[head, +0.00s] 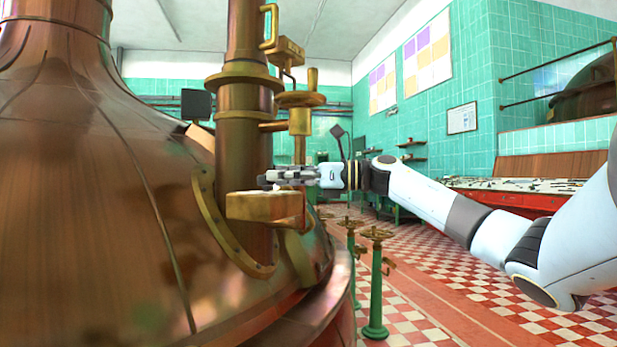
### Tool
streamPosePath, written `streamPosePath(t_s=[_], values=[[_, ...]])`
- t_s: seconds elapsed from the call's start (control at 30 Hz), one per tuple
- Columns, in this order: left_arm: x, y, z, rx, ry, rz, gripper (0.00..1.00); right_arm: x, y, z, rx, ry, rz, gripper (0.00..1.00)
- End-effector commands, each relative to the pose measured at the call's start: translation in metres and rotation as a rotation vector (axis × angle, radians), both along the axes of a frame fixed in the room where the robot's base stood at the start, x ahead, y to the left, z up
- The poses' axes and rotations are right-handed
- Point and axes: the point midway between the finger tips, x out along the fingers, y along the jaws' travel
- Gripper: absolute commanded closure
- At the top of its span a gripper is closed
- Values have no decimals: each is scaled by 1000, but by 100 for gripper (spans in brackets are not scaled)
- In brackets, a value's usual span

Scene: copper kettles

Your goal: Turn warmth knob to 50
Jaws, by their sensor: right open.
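My right gripper (275,177) reaches in from the right, in front of the copper pipe. It is open, with its fingers pointing left. It is just above a brass housing (262,206) mounted at the foot of the pipe. A small dial-like piece on top of that housing is partly hidden by the fingers; I cannot tell whether it is the warmth knob, and no scale or number is legible. I cannot tell whether the fingers touch it. My left gripper is not in view.
A large copper kettle (85,200) fills the left. A brass valve (300,100) is on the pipe above my gripper. Green posts with handwheels (376,285) stand on the checkered floor (490,300). A red-fronted table (515,195) is at right.

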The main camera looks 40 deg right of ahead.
Motion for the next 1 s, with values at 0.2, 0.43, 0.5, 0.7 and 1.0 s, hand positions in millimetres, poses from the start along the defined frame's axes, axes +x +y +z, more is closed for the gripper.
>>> streamPosePath(t_s=[0.2,0.43,0.5,0.7,1.0], values=[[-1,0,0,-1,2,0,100,-38,-33,-3,-9,9,-2,42],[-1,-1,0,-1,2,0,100,-59,-50,-2,-5,6,0,42],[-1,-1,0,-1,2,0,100,-61,-53,-2,-5,5,-1,42],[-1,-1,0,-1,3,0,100,-64,-55,0,-3,2,-1,42],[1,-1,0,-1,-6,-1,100,-63,-56,0,2,3,-7,42]])
